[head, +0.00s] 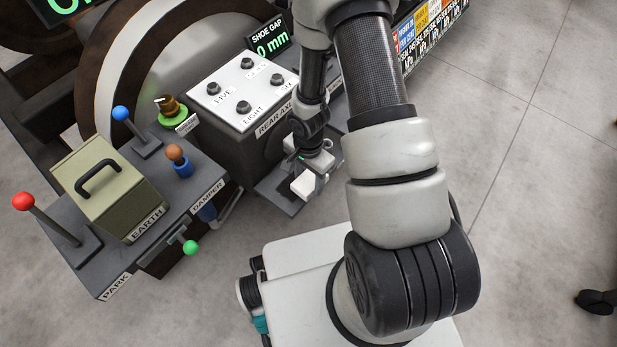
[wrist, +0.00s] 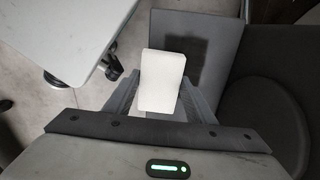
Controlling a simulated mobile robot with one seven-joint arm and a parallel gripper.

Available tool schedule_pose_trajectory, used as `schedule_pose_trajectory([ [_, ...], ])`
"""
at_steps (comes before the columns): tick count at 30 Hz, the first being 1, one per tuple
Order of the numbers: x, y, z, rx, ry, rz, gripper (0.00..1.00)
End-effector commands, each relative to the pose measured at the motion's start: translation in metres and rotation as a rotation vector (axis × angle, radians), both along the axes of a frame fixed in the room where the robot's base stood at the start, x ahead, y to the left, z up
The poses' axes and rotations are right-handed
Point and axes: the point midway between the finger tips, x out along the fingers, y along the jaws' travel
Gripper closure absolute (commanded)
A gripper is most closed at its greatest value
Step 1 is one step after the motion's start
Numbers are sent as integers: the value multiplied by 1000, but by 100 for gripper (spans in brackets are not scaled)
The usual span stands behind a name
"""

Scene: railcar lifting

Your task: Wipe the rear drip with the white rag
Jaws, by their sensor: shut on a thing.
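The white rag (wrist: 162,80) is a pale block held between the fingers of my gripper (wrist: 162,100) in the wrist view. In the head view my gripper (head: 312,172) points down beside the rear axle box, with the white rag (head: 304,185) at its tip. The rag is over a dark grey plate (head: 278,196) low at the foot of the box; the plate also shows in the wrist view (wrist: 207,30). I cannot tell whether the rag touches the plate. No drip can be made out; the rag and gripper may cover it.
The rear axle box (head: 262,125) with a white knobbed top stands left of my gripper. Further left are a bench with an olive EARTH box (head: 108,185), red (head: 24,201), blue (head: 121,113) and green (head: 190,247) knobs. A SHOE GAP display (head: 269,41) reads 0 mm. Open floor lies right.

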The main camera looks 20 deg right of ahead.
Motion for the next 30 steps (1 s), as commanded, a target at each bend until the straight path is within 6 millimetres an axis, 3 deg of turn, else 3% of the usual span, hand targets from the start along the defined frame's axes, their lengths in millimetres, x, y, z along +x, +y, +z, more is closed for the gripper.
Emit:
schedule_pose_trajectory([
  [15,1,1,-8,1,-1,1,68],
  [30,30,22,-6,0,0,2,68],
])
